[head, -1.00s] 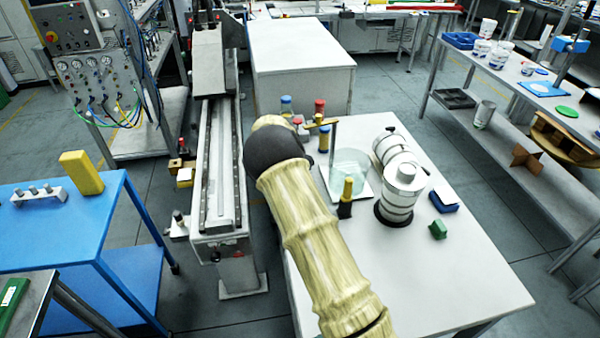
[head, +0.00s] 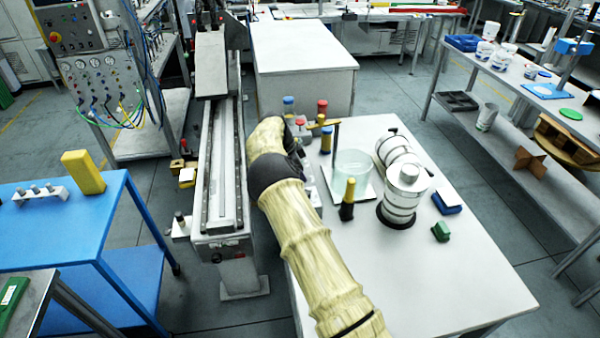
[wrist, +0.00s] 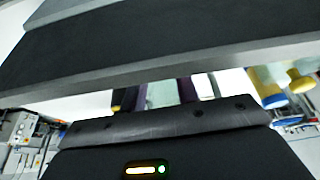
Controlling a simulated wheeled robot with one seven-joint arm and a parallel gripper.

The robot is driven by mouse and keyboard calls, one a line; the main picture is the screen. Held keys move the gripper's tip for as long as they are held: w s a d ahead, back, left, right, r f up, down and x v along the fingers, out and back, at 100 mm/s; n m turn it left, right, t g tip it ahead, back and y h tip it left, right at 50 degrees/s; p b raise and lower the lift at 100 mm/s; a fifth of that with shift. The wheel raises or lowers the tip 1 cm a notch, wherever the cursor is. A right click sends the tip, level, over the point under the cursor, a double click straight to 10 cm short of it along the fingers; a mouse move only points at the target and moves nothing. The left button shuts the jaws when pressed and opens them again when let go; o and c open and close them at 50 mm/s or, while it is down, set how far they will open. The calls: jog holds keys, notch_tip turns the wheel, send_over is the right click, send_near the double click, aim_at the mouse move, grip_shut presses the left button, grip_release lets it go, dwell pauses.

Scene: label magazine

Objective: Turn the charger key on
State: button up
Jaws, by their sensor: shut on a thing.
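I cannot pick out the charger or its key in either view. In the head view my arm reaches forward past the left edge of the white table (head: 430,290), and its far end hides my gripper. In the wrist view, two short dark upright parts, which look like the fingers of my gripper (wrist: 157,97), stand with a pale greenish patch between them. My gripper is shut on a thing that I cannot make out. A dark grey bar (wrist: 160,60) crosses above. A black panel (wrist: 200,145) with a lit orange-rimmed bar and a green lamp fills the bottom.
A long rail machine (head: 222,180) stands left. The table's front is clear.

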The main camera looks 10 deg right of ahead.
jog(key=shift+m, duration=0.3)
jog(key=o, duration=1)
jog(key=shift+a+r, duration=0.1)
jog(key=shift+r, duration=0.05)
jog(key=p+v, duration=0.1)
jog(key=v, duration=0.7)
jog(key=p+v, duration=0.1)
jog(key=v, duration=0.8)
jog(key=shift+w+r, duration=0.1)
jog(key=shift+w, duration=0.15)
